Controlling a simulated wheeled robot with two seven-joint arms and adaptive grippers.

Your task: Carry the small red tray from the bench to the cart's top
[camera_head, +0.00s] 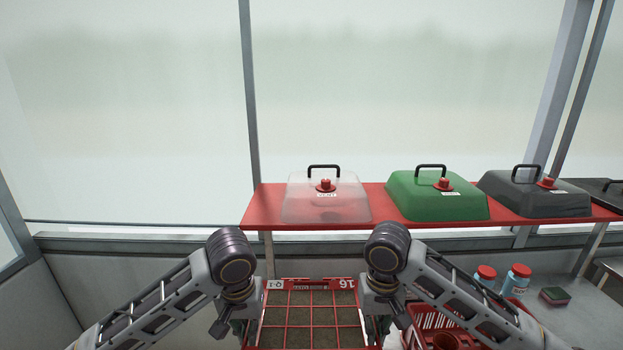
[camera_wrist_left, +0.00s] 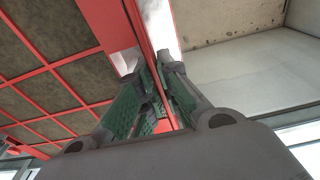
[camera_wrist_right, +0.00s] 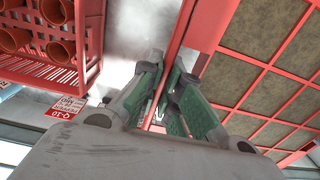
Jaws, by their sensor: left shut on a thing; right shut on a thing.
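The small red tray (camera_head: 287,326) is at the bottom middle of the head view. It has a red grid with brown soil-filled cells and a label reading 16 on its far rim. My left gripper (camera_head: 243,330) is at its left side and my right gripper (camera_head: 377,328) at its right side. In the left wrist view the left fingers (camera_wrist_left: 158,95) are shut on the tray's red rim (camera_wrist_left: 140,30). In the right wrist view the right fingers (camera_wrist_right: 168,95) are shut on the opposite rim (camera_wrist_right: 183,35). The cart does not show clearly.
A red shelf (camera_head: 262,207) at the back holds a clear cover (camera_head: 340,203), a green cover (camera_head: 425,203) and dark covers. A red crate (camera_wrist_right: 45,75) with pots stands close to the tray's right.

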